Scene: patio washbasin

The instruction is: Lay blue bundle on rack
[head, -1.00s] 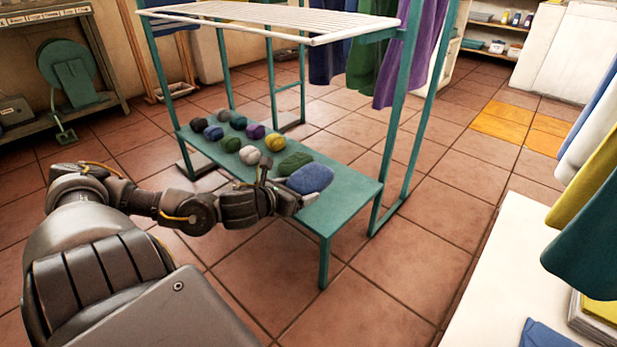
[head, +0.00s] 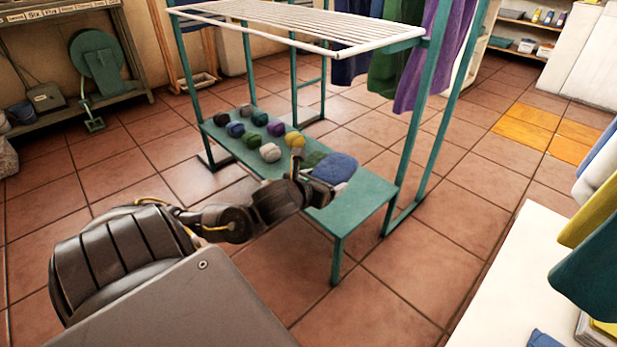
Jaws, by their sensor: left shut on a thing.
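A blue bundle (head: 336,168) shows at the tip of my left gripper (head: 322,188), which is shut on it. The bundle is over the right part of the teal lower shelf (head: 365,200) of the rack. I cannot tell whether it touches the shelf. It partly hides a green bundle (head: 313,159) beside it. The rack has a teal frame and a white slatted top (head: 300,28). My right gripper is out of view.
Several balls of yarn-like bundles, such as a white one (head: 270,152) and a yellow one (head: 294,140), sit on the shelf further left. Purple and green cloths hang behind the rack (head: 430,60). A white table (head: 500,285) stands at the right. The shelf's front right end is bare.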

